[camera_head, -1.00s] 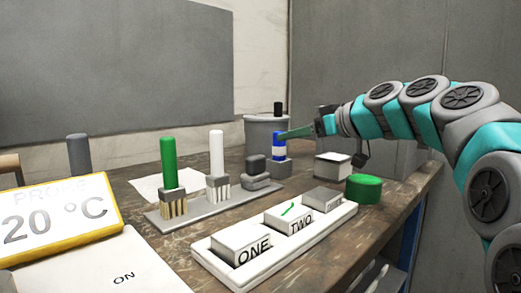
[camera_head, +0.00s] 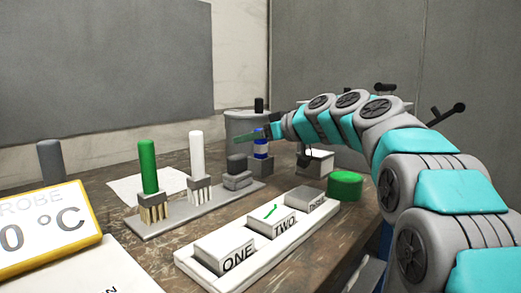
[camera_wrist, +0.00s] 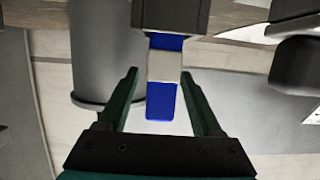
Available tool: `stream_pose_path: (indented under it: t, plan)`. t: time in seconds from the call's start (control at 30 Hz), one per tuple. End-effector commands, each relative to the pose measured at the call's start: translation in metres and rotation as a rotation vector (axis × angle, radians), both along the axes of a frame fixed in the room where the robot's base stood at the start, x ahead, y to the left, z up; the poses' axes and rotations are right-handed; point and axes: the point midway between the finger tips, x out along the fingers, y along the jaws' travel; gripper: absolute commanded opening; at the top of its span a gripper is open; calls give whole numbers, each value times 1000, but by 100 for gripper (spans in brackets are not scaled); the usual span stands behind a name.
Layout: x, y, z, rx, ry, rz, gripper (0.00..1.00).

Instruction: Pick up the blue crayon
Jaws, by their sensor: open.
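The blue crayon (camera_head: 261,153), with a pale band around its middle, stands upright in a small grey holder (camera_head: 261,167) toward the back of the table. In the wrist view the crayon (camera_wrist: 161,103) lies between the two green fingers of my gripper (camera_wrist: 158,76), with a gap on each side. The grey holder (camera_wrist: 170,16) is at the top of that view, beyond the fingertips. My gripper (camera_head: 252,138) is open. In the head view its fingers overlap the crayon's upper end.
A rack with a green crayon (camera_head: 148,166) and a white crayon (camera_head: 196,154) stands left. A tray labelled ONE and TWO (camera_head: 240,255) is in front. A green round object (camera_head: 345,186) sits right of it. A grey bin (camera_head: 240,124) stands behind the crayon.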

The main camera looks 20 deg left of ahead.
Motion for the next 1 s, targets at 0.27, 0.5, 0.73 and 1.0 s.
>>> stream_pose_path:
  t: [0.27,0.5,0.73,1.0]
  plan:
    - [0,-1,0,0,-1,-1,47]
    - [0,-1,0,0,-1,-1,20]
    - [0,-1,0,0,-1,-1,0]
    - [0,-1,1,0,-1,-1,0]
